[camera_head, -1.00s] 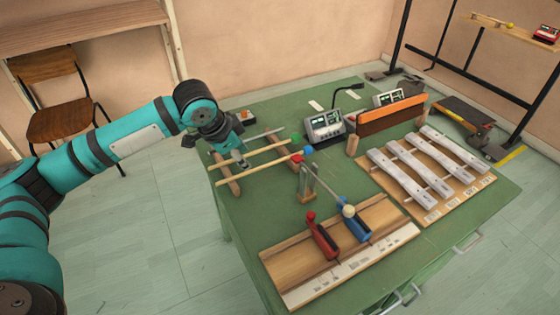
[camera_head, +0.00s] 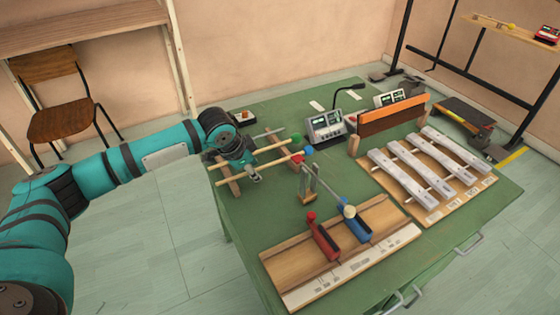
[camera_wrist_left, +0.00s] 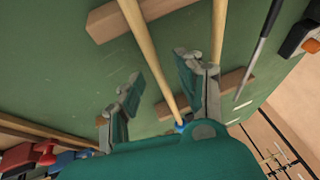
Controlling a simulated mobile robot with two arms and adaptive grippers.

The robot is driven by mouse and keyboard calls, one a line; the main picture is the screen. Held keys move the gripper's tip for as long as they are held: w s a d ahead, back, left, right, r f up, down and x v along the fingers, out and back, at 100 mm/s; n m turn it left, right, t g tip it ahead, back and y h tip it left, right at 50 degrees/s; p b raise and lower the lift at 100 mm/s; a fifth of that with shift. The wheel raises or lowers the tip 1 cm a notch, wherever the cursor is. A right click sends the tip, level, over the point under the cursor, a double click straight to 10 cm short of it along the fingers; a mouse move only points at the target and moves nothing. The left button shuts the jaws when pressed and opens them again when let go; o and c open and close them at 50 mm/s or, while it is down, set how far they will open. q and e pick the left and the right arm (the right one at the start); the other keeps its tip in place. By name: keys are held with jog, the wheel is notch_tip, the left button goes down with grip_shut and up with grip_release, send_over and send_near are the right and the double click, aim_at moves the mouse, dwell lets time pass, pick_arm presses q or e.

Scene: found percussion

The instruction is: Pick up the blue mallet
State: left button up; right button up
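The blue mallet is a pale wooden stick with a blue ball head (camera_head: 309,150), lying across wooden rests on the green table. In the left wrist view its stick (camera_wrist_left: 152,62) runs between my left gripper's two spread fingers, and its blue end shows partly behind the gripper body. My left gripper (camera_head: 256,178) is open, over the sticks near the left rest (camera_head: 229,181); it also shows in the left wrist view (camera_wrist_left: 165,90). I cannot tell whether a finger touches the stick. The green-headed mallet (camera_head: 297,138) lies parallel behind it. My right gripper is not in view.
A wooden board (camera_head: 290,265) with red and blue carriages lies in front. Metal bars (camera_head: 410,175) and a meter box (camera_head: 325,126) stand right. Front-left table is clear.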

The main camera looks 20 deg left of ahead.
pick_arm(q)
grip_shut()
